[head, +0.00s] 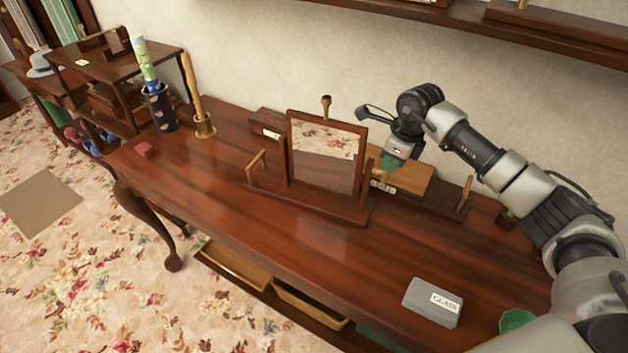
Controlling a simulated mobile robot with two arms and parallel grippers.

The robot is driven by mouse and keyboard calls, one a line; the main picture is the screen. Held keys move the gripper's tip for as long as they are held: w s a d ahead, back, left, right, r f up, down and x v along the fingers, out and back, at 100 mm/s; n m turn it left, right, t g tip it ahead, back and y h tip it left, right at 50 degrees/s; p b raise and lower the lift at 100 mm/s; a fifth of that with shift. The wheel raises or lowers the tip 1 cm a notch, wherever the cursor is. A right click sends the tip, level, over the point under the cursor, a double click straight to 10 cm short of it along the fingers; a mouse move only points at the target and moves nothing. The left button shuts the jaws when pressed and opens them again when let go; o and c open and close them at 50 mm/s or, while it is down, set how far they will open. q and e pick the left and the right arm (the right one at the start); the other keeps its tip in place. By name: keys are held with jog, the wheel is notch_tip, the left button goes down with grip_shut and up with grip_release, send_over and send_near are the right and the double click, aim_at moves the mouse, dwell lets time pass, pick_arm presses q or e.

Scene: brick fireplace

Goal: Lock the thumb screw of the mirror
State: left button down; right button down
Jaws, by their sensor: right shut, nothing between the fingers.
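The mirror (327,143) stands upright in a dark wooden frame on a wooden stand (310,200) on the table. A small post with a dark knob (326,105) shows above its top edge; I cannot tell whether this is the thumb screw. My right gripper (392,163) is shut and empty, pointing down just right of the mirror frame, over the area behind it. A green patch shows at its tip; the fingers are too small to make out. My left gripper is not in view.
A grey box labelled GLASS (432,302) lies at the table's front right, with a green bowl (517,320) beside it.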

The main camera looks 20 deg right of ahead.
notch_tip(320, 180, up, 7)
jog(key=p, duration=0.4)
dwell(0.4)
jog(key=shift+r, duration=0.1)
